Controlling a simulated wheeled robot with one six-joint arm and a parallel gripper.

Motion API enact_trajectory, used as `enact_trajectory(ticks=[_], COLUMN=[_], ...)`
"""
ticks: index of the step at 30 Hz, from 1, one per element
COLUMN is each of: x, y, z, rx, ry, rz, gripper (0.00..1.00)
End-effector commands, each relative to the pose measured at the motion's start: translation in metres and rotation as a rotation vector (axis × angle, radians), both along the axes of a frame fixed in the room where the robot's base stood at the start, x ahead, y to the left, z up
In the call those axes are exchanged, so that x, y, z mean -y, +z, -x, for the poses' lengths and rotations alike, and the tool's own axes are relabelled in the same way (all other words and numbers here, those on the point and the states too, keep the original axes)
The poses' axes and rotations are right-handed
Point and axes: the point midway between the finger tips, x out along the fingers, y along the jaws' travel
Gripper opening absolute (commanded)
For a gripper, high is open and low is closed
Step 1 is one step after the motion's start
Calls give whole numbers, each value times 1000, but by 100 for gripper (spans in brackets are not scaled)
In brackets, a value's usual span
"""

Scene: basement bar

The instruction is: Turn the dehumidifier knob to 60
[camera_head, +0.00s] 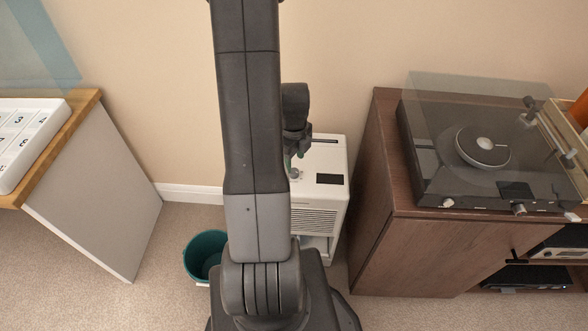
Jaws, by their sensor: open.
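The white dehumidifier (333,195) stands on the carpet against the wall, right of my arm. Its top carries a dark rectangular panel (329,179) and a slot near the back; a grille shows on its front. A small grey round knob (295,173) shows at the left of its top, partly hidden by my arm. My gripper (294,164) is open, just above and beside the knob; I cannot tell whether it touches it. Any scale around the knob, and the value it points to, is too small to read.
A brown cabinet (400,245) with a turntable (470,150) on it stands close to the right. A teal bucket (203,250) is on the floor at left. A wood-topped counter (85,110) with a white numbered tray (25,135) stands further left. Open carpet lies between counter and bucket.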

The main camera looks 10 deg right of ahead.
Motion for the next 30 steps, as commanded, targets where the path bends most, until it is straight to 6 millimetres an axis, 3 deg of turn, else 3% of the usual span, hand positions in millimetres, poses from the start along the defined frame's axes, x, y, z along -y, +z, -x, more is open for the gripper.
enact_trajectory(ticks=[3,9,20,22,27,30], x=[0,0,0,0,0,0], y=[-22,-41,-46,-46,-46,-46], z=[1,0,0,0,0,0], rx=[-4,-1,1,1,1,1], ry=[0,1,1,1,1,1], rz=[-1,0,0,0,1,1], gripper=[50,50,50,42,9,6])
